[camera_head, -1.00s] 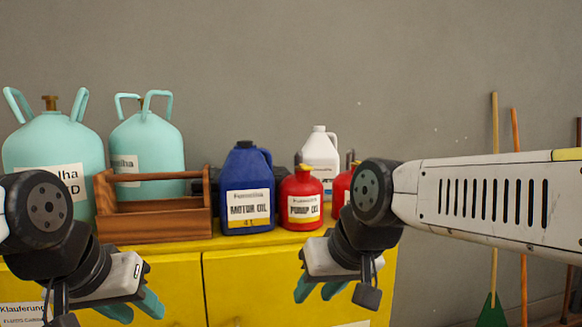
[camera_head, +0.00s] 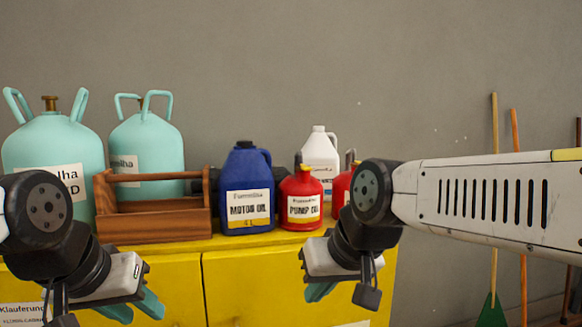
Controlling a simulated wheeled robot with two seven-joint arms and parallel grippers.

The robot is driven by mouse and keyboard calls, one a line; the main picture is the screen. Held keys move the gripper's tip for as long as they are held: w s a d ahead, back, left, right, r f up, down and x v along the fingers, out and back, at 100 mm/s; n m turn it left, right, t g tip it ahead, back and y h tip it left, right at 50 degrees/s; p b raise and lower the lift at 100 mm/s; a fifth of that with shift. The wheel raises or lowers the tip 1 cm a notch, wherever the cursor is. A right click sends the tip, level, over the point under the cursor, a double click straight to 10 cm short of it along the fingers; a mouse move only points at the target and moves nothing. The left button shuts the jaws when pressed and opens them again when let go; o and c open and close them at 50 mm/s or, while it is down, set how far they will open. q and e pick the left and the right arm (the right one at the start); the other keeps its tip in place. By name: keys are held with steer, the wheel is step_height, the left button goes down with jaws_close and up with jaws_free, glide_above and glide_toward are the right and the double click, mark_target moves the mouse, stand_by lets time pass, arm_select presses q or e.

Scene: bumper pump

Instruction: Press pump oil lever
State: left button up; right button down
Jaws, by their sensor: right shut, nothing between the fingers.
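A red can labelled PUMP OIL (camera_head: 301,203) stands upright on the yellow cabinet (camera_head: 228,243), with a dark spout or lever part and a yellow cap at its top. A second red can (camera_head: 341,189) stands behind it, partly hidden by my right arm. My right gripper (camera_head: 320,291) is below and in front of the pump oil can, apart from it, with its teal fingers together and nothing between them. My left gripper (camera_head: 134,308) is at the lower left in front of the cabinet, its teal fingers apart and empty.
A blue motor oil jug (camera_head: 247,190) stands just left of the pump oil can. A white jug (camera_head: 321,156) is behind. A wooden toolbox (camera_head: 155,226) and two teal tanks (camera_head: 148,143) fill the left. Broom handles (camera_head: 494,180) lean at the right.

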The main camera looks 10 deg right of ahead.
stand_by(0.9)
arm_select(q)
jaws_close()
stand_by(1.5)
